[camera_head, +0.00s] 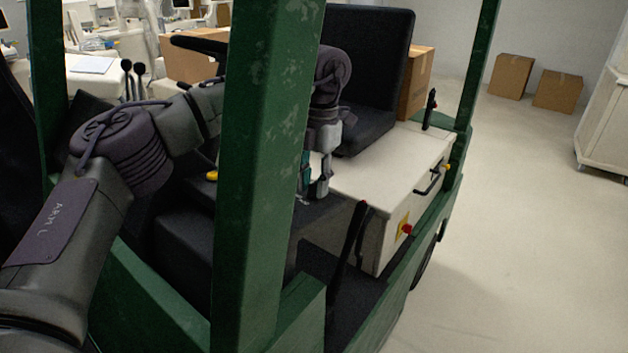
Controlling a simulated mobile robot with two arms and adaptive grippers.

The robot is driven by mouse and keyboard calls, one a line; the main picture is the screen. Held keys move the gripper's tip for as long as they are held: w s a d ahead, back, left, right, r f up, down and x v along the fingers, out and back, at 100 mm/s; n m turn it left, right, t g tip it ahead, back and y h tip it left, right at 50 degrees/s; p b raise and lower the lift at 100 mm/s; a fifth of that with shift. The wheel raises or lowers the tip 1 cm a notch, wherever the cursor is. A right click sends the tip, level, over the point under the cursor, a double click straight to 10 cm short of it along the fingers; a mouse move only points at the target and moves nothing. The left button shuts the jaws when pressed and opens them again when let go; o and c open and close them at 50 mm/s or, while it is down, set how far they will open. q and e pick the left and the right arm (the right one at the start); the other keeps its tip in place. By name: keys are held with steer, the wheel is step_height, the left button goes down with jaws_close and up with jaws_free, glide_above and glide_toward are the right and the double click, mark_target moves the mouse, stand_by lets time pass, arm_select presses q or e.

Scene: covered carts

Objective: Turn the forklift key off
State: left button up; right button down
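The forklift's green front post (262,150) stands close in front of me. My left arm enters from the left, passes behind this post, and its wrist shows to the right of it. My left gripper (314,186) points down beside the post, between the dashboard area and the seat. The post covers part of it, so I cannot tell whether it is open or shut or touching anything. I cannot make out the forklift key; the area behind the post and gripper is hidden. My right gripper is not in view.
The black seat (366,75) and pale seat base (385,175) lie beyond the gripper. A red button (406,229) sits on the base. A black lever (348,245) rises near the post. Cardboard boxes (511,76) stand at the back; the floor at right is clear.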

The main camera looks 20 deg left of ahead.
arm_select(q)
step_height(320, 180, up, 12)
steer(key=w, duration=0.1)
steer(key=shift+d, duration=0.25)
stand_by(0.4)
steer(key=shift+w, duration=0.1)
